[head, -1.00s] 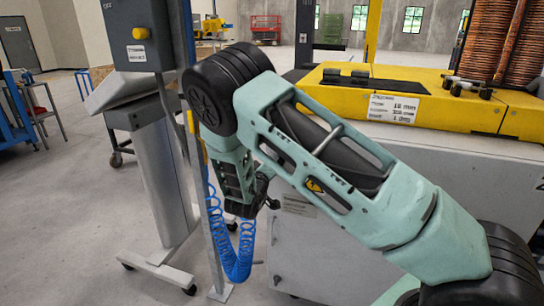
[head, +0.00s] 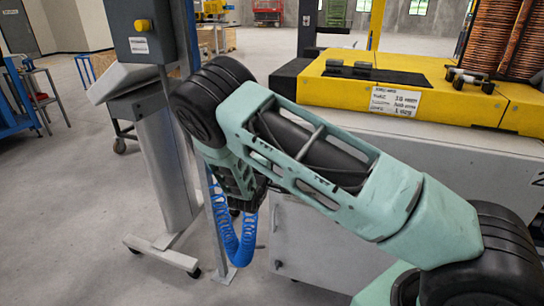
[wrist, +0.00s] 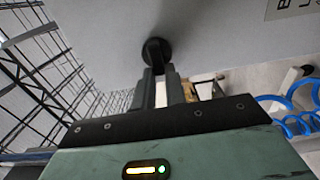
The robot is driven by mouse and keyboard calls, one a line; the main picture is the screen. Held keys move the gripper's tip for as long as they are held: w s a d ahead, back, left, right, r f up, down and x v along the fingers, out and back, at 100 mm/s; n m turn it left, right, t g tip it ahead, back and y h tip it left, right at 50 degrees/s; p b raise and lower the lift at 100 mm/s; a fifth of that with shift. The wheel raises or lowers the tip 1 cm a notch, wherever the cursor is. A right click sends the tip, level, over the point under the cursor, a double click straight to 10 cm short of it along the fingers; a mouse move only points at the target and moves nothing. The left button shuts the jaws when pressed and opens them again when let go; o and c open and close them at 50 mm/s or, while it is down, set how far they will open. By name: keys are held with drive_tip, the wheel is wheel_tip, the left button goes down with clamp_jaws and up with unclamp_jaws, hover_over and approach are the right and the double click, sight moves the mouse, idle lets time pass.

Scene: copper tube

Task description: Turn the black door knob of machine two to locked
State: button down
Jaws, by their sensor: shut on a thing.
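The round black door knob (wrist: 156,49) sits on the grey door panel (wrist: 105,40) in the wrist view. My gripper (wrist: 160,72) has its two dark fingers closed in at the knob, shut on it. The fingers partly cover the near side of the knob, and its turn angle cannot be read. In the head view the white-grey machine cabinet (head: 320,245) with yellow top stands behind my arm. The knob is hidden there behind my wrist and forearm.
A grey post with a blue coiled hose (head: 232,250) stands close to my wrist on the left. A grey wheeled stand (head: 165,165) is farther left. A yellow top block (head: 430,85) carries small black parts.

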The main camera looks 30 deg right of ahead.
idle(0.4)
drive_tip(key=c, duration=1.4)
unclamp_jaws()
drive_tip(key=shift+c, duration=0.2)
drive_tip(key=shift+a, duration=0.15)
drive_tip(key=b+v, duration=0.3)
drive_tip(key=v, duration=1.4)
drive_tip(key=shift+s+a+f, duration=0.1)
drive_tip(key=shift+a, duration=0.05)
